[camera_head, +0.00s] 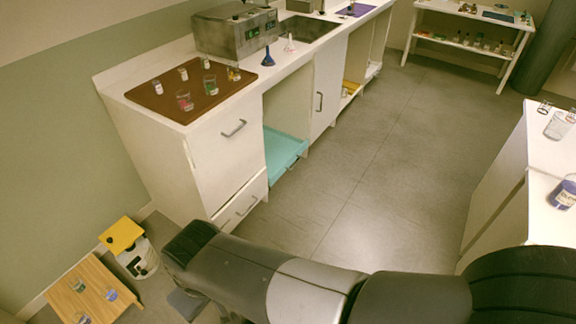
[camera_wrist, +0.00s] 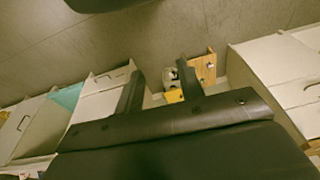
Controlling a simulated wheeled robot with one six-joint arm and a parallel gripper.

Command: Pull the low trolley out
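A low teal piece (camera_head: 284,148), the likeliest trolley, sits near the floor in an open bay under the white counter. Its front edge is at the bay's mouth; its rear is hidden inside, and I see no wheels. It also shows at the left of the wrist view (camera_wrist: 68,97). My gripper (camera_wrist: 158,76) is open, its two dark fingers spread with nothing held between them. It is apart from the teal piece, which lies left of the fingers in the wrist view. In the head view my arm reaches left across the foreground; the fingers cannot be made out.
A white drawer unit (camera_head: 229,150) with a brown tray (camera_head: 160,105) of glassware adjoins the bay. A yellow-lidded white bin (camera_head: 137,258) and a low wooden table (camera_head: 62,297) stand at lower left. A white counter (camera_head: 508,195) is at right. The grey floor (camera_head: 345,190) between is clear.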

